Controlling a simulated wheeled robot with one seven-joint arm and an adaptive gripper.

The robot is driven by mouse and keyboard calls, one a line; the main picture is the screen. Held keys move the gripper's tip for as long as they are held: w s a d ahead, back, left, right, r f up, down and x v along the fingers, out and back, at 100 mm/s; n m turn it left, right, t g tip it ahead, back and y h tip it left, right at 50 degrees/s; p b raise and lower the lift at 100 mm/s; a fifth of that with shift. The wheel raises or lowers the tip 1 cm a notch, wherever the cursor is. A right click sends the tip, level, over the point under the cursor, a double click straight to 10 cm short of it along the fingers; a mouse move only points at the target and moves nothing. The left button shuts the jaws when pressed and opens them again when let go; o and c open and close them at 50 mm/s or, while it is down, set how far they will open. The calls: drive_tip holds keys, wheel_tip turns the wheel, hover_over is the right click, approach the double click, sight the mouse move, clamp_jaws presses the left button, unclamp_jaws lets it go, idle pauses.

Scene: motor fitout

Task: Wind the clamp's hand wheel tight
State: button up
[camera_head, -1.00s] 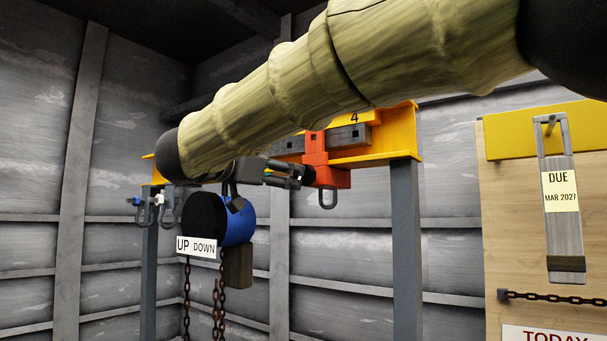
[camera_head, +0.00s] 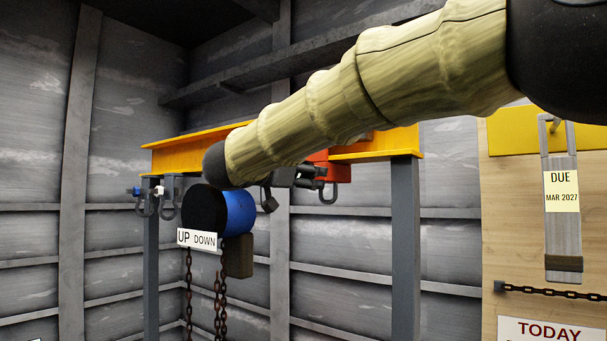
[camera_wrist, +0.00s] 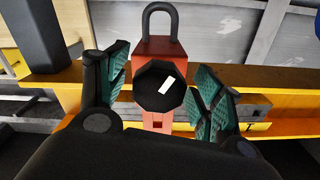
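The orange-red clamp (camera_head: 340,172) sits on the yellow beam, partly hidden behind my arm in the head view, with a grey shackle (camera_head: 328,194) below it. In the wrist view the clamp (camera_wrist: 160,48) appears with its shackle (camera_wrist: 160,22) at the top. Its hand wheel (camera_wrist: 160,87) is a black many-sided knob with a white mark, facing the wrist camera. My gripper (camera_wrist: 158,95) is open, with one green-padded finger on each side of the wheel and visible gaps between. In the head view my gripper (camera_head: 305,177) is beside the clamp; the wheel cannot be made out there.
The yellow beam (camera_head: 375,152) rests on grey posts (camera_head: 405,245). A blue chain hoist (camera_head: 238,212) with an UP/DOWN sign (camera_head: 198,240) hangs left of the clamp. More shackles (camera_head: 167,195) hang further left. A wooden board (camera_head: 520,240) with tags stands at right.

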drive_tip(key=c, duration=1)
